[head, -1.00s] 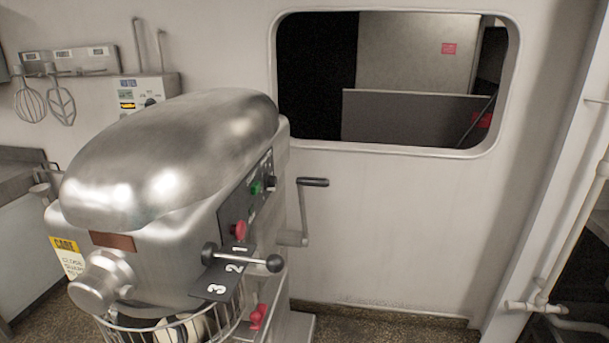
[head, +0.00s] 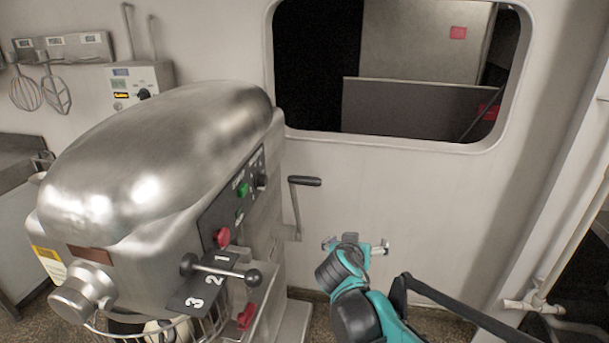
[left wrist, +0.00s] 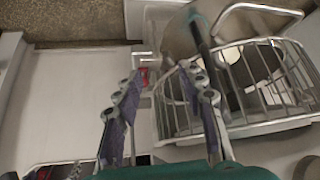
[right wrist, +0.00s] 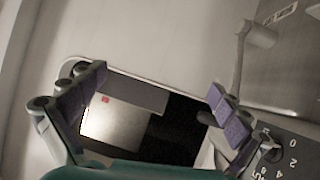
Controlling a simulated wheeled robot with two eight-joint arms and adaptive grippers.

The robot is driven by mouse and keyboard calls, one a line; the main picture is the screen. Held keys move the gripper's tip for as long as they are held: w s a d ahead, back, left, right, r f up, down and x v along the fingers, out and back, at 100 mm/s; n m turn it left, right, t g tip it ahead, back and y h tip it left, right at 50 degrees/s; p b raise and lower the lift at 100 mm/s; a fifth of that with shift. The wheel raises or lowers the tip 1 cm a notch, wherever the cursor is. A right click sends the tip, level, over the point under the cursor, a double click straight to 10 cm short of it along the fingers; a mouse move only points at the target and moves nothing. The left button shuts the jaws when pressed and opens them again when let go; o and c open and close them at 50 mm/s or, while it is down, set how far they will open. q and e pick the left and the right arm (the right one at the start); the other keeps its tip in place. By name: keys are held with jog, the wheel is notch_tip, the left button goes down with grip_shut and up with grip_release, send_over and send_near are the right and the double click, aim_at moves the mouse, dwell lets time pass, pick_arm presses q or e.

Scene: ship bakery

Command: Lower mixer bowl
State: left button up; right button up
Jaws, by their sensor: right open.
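The steel mixer (head: 150,160) stands at the left in the head view. A crank with a black grip (head: 305,181) sticks out from its right side; its metal arm hangs down. The crank's metal part also shows at the upper right of the right wrist view (right wrist: 258,36). My right gripper (head: 355,245) is open and empty, to the right of and below the crank, apart from it. A wire guard (head: 210,328) shows under the mixer head; the bowl is mostly hidden. My left gripper (left wrist: 162,75) is open beside the wire guard (left wrist: 265,125), outside the head view.
A speed lever with a black ball (head: 253,276) and a red knob (head: 221,237) stick out from the mixer's side. A wall with a dark window opening (head: 420,120) stands behind. White pipes (head: 545,290) run at the right.

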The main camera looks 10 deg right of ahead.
jog(key=w+a+r+t+p, duration=0.2)
jog(key=w+a+r, duration=0.25)
jog(key=w, duration=0.45)
jog(key=t+p, duration=0.2)
jog(key=t, duration=0.2)
send_near(304, 182)
jog(key=x, duration=0.4)
jog(key=b+x, duration=0.2)
jog(key=x, duration=0.5)
jog(key=shift+w, duration=0.35)
pick_arm(q)
notch_tip(304, 182, up, 3)
jog(key=shift+f, duration=0.15)
pick_arm(e)
jog(key=shift+c, duration=0.3)
